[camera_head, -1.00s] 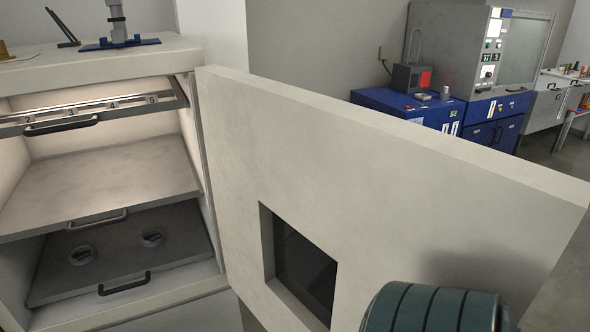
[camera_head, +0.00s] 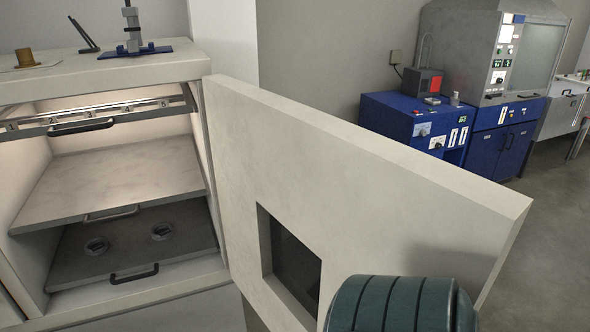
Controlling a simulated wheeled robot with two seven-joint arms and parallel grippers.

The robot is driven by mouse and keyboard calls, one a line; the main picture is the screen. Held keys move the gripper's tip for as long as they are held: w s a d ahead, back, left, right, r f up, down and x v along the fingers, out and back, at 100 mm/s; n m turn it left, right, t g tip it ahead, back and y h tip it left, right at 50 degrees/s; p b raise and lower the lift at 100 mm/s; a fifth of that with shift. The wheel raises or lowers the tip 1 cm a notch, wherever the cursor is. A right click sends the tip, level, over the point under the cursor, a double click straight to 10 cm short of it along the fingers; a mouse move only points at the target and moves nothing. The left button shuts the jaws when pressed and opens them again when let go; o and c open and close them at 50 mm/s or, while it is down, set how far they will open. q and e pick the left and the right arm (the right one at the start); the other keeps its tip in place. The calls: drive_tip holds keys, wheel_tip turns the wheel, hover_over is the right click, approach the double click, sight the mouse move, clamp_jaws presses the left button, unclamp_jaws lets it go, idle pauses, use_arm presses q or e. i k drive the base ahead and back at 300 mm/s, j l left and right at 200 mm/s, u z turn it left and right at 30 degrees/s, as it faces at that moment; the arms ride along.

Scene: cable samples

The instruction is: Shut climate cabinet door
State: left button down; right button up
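The climate cabinet (camera_head: 110,65) stands at the left with its lit inside showing. Its thick cream door (camera_head: 350,165) is swung wide open, hinged at the cabinet's right edge, and reaches toward the right. The door has a dark square window (camera_head: 294,265) low in its panel. A dark green, ribbed rounded part of my arm shows at the bottom, in front of the door's lower right; I cannot tell whether it touches the door. Neither gripper is in view.
Inside the cabinet are a top rack (camera_head: 95,118), a middle shelf (camera_head: 110,180) and a dark lower tray (camera_head: 130,250), all with handles. A blue-based device (camera_head: 134,48) stands on top. Blue cabinets (camera_head: 420,120) and a grey machine (camera_head: 480,45) stand behind. Floor is clear at right.

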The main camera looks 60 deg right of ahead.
sight(300, 186)
drive_tip(key=k+z, duration=0.1)
drive_tip(key=k, duration=0.25)
drive_tip(key=l+z, duration=0.45)
drive_tip(key=l, duration=1.2)
drive_tip(key=l+u, duration=0.2)
drive_tip(key=l, duration=0.35)
